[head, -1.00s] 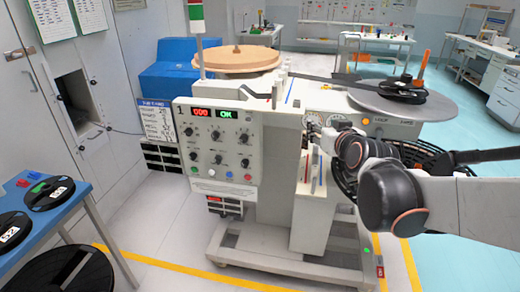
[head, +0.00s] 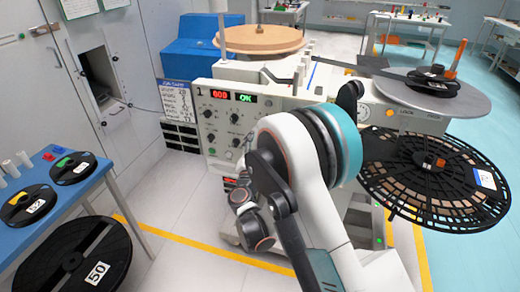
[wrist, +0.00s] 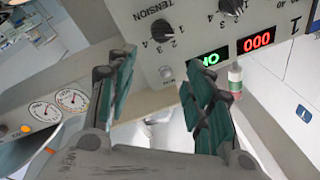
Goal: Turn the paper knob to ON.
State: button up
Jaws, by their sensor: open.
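The control panel (head: 222,150) on the front of the machine carries several black knobs. My arm covers its right part in the head view. No label naming the paper knob is readable, so I cannot tell which one it is. In the wrist view, a black knob (wrist: 162,30) sits by the word TENSION, with another knob (wrist: 231,6) at the top. My gripper (wrist: 153,80) is open and empty, its two dark green fingers apart, with the panel beyond them.
The panel's red display (head: 220,96) and green OK display (head: 244,97) are lit. A large black reel (head: 440,205) sits low on the right. A blue table (head: 72,200) with small reels stands left, and a black reel marked 50 (head: 75,262) is below it. Floor between is clear.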

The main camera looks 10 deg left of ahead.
jog(key=s+a+f+m+g+h, duration=0.1)
jog(key=s+f, duration=0.1)
jog(key=f, duration=0.4)
jog(key=s+a+f+m+g+h, duration=0.1)
jog(key=s+a+f, duration=0.1)
jog(key=f, duration=0.4)
jog(key=w+d+b, duration=0.1)
jog(key=w+b, duration=0.2)
jog(key=w, duration=1)
jog(key=shift+w+d+f, duration=0.15)
jog(key=shift+w, duration=0.25)
jog(key=c, duration=1.1)
